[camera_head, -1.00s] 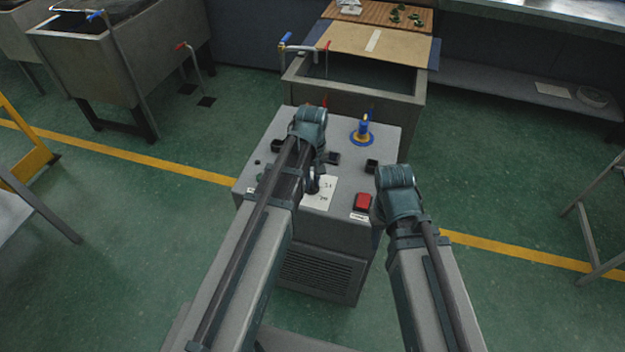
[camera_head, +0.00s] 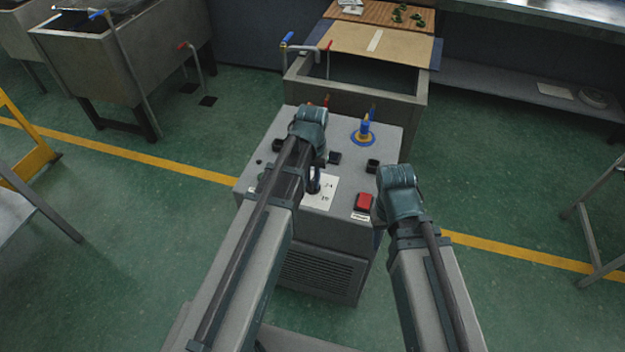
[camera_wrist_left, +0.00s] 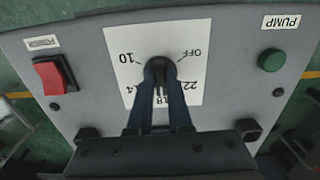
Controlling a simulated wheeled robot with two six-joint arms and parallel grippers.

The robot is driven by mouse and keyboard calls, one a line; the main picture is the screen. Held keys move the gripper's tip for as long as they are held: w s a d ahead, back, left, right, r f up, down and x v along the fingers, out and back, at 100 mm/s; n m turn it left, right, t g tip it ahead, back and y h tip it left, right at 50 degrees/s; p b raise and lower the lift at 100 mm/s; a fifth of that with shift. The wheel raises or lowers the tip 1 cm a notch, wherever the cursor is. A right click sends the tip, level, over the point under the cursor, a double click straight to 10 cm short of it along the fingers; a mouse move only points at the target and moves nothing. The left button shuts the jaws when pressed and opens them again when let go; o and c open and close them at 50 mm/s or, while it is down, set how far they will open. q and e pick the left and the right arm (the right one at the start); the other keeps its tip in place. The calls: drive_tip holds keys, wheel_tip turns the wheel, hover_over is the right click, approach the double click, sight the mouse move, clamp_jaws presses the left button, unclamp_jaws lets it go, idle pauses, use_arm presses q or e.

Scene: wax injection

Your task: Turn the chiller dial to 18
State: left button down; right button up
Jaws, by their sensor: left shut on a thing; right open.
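The chiller dial (camera_wrist_left: 157,66) is a dark knob on a white label card (camera_wrist_left: 190,38) marked OFF, 10, 14, 18 and 22. The card also shows in the head view (camera_head: 323,194). My left gripper (camera_wrist_left: 160,72) has one finger on each side of the knob and is shut on it. The knob's grip runs between the fingers, towards the 18 at the bottom of the card. The fingers partly cover the 14, 18 and 22. My right gripper (camera_head: 392,207) is right of the cabinet's red switch, apart from the dial; its fingertips are hidden.
The grey cabinet (camera_head: 345,145) carries a red switch (camera_wrist_left: 50,77), a green pump button (camera_wrist_left: 271,60) and a blue and yellow fitting (camera_head: 363,133). An open tank (camera_head: 415,105) stands behind it.

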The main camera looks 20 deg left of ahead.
sight(312, 183)
idle(0.4)
use_arm(q)
drive_tip(key=c, duration=0.8)
unclamp_jaws()
drive_tip(key=shift+c, duration=0.2)
wheel_tip(312, 183, up, 14)
drive_tip(key=p, duration=1.4)
drive_tip(key=shift+f, duration=0.1)
drive_tip(key=s+d+m+y, duration=0.1)
drive_tip(key=s+d+m, duration=0.2)
drive_tip(key=s+d, duration=0.7)
drive_tip(key=s, duration=0.4)
drive_tip(key=shift+d+m, duration=0.3)
